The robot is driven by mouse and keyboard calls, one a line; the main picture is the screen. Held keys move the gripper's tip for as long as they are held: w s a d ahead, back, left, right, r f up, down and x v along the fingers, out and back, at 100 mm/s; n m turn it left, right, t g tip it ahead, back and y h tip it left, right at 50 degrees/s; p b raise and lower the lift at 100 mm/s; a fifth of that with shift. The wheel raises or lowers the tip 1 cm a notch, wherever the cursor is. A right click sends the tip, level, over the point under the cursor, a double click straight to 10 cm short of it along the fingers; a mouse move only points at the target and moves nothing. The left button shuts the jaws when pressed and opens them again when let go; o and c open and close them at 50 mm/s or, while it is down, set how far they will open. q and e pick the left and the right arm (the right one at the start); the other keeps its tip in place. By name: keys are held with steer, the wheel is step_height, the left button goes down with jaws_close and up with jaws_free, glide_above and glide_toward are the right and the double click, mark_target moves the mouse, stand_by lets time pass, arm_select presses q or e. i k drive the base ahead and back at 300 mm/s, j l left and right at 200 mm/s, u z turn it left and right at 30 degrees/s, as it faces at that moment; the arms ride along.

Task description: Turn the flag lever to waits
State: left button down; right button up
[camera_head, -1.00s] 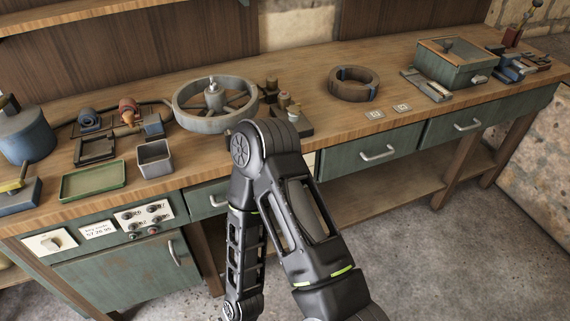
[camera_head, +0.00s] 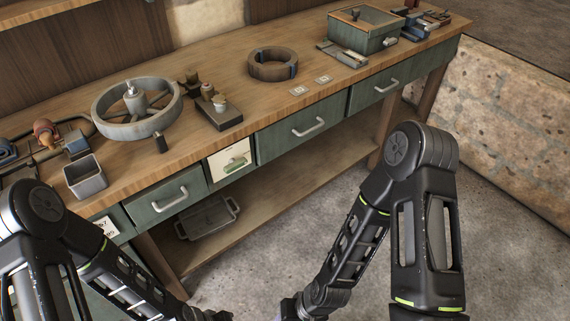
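My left arm comes in at the lower left and my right arm at the lower right. Both forearms run down to the bottom edge, well below the panel.
The bench top (camera_head: 225,65) holds a grey spoked wheel (camera_head: 104,125), a brown ring (camera_head: 272,65), a dark block with knobs (camera_head: 220,112), and a green box (camera_head: 365,38). A grey tray (camera_head: 207,217) lies on the lower shelf. The floor before the bench is clear.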

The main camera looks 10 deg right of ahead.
mark_target(233, 165)
steer(key=i+l+u, duration=0.1)
steer(key=l, duration=1.35)
steer(key=i+l+u, duration=0.15)
steer(key=l, duration=1.3)
steer(key=k, duration=0.05)
